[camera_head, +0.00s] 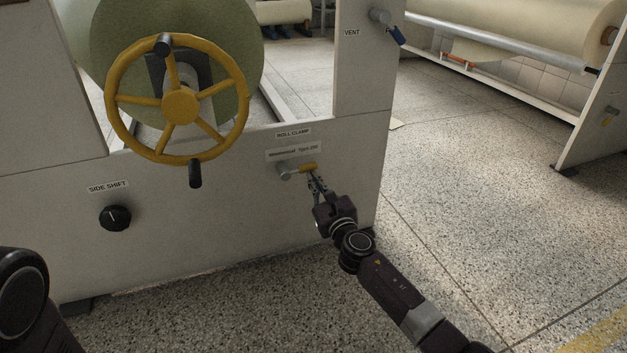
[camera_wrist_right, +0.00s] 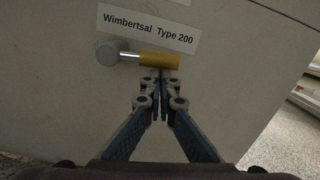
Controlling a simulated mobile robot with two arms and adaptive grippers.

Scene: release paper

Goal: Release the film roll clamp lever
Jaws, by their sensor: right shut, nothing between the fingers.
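The roll clamp lever (camera_head: 304,169) has a grey round hub and a yellow grip. It sits on the white machine panel under the "ROLL CLAMP" label, its grip pointing right and roughly level. In the right wrist view the yellow grip (camera_wrist_right: 160,60) lies just beyond my fingertips. My right gripper (camera_head: 314,180) is shut and empty, its tips at the underside of the grip near its outer half. The tips (camera_wrist_right: 160,76) look very close to the grip; I cannot tell whether they touch. My left gripper is out of view.
A yellow handwheel (camera_head: 180,104) stands out in front of the green film roll (camera_head: 225,40), left of the lever. A black side shift knob (camera_head: 115,218) is lower left. A blue-handled vent valve (camera_head: 396,36) is upper right. Open speckled floor (camera_head: 490,190) lies right.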

